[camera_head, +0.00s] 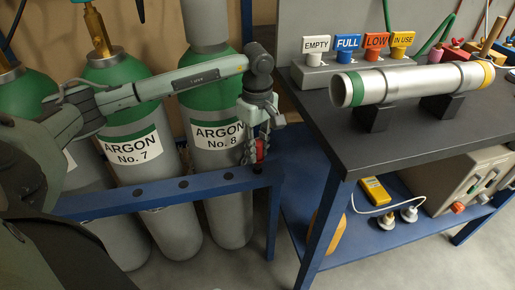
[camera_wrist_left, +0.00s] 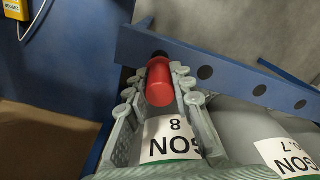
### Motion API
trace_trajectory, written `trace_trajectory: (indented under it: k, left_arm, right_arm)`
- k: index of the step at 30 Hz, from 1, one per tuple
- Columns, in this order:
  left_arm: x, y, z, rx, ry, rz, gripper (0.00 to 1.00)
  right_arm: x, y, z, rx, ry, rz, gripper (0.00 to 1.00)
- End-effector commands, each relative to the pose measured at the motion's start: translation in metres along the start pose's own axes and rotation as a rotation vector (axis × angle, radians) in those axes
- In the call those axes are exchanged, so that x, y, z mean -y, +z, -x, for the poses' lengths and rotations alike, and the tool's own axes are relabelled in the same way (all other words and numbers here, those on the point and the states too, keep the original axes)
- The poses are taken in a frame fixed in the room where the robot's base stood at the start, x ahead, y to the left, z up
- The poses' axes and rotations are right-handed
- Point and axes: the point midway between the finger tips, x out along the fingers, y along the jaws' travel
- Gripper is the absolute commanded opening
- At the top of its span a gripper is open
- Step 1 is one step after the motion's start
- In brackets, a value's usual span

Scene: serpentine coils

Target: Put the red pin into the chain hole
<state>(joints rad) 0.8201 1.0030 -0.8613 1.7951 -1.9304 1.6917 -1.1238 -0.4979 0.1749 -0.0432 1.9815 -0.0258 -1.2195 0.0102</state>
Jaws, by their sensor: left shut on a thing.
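The red pin (camera_head: 260,149) is between the fingers of my left gripper (camera_head: 256,148), which is shut on it. The wrist view shows the pin (camera_wrist_left: 160,86) larger, with a dark tip at the blue rail (camera_wrist_left: 230,68). The rail (camera_head: 120,203) has several dark holes along its top. The pin is just above the rail's right end, near the hole (camera_head: 257,169) there. I cannot tell whether the tip is in this hole or only over it. No chain can be made out. My right gripper is not in view.
Argon cylinders No. 7 (camera_head: 135,150) and No. 8 (camera_head: 218,135) stand behind the rail, close to my left arm. A dark bench (camera_head: 400,130) at the right carries a metal tube (camera_head: 410,82) and label tags (camera_head: 347,46). A yellow meter (camera_head: 375,190) lies on the blue shelf.

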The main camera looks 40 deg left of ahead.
Motion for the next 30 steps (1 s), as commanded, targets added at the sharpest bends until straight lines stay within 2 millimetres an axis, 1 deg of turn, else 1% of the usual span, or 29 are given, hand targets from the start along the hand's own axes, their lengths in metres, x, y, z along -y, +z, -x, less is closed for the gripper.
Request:
trace_trajectory:
  k: [8,30]
  left_arm:
    - [0.000,0.000,-0.001,0.000,0.001,0.000,0.00]
    - [0.000,0.000,-0.027,-0.001,0.000,0.000,0.00]
  right_arm:
    - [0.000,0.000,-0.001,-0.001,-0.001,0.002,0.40]
    - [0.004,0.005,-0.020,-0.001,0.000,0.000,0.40]
